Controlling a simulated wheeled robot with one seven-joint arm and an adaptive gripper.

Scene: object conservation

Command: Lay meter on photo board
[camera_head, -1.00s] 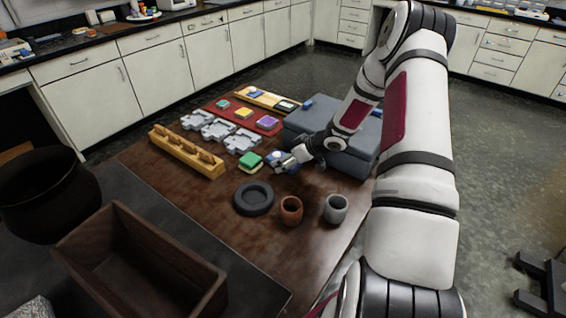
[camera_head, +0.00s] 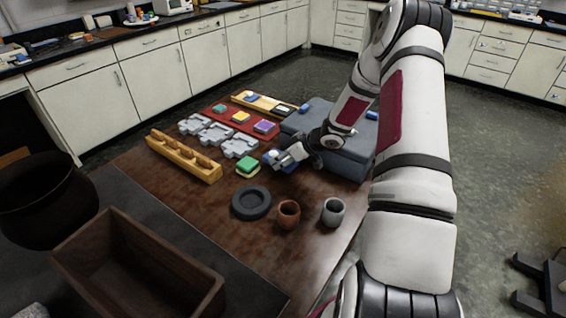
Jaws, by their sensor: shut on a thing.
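My gripper (camera_head: 278,158) is shut on a small blue and white thing, likely the meter (camera_head: 269,156). It is beside the green block, over the wooden table's middle; the fingers hide part of it, and I cannot tell how far it is above the table. A pale yellow board (camera_head: 246,100) lies at the back of the table, with a small blue thing and a dark thing on it. A red board (camera_head: 219,121) in front of it carries teal, yellow and purple blocks. I cannot tell for certain which is the photo board.
A grey-blue case (camera_head: 342,158) stands under my arm. A green-topped block (camera_head: 246,165), grey cut-out holders (camera_head: 214,134) and a yellow slotted rack (camera_head: 184,158) lie to the left. A dark round dish (camera_head: 251,203), brown cup (camera_head: 288,215) and grey cup (camera_head: 333,212) stand in front.

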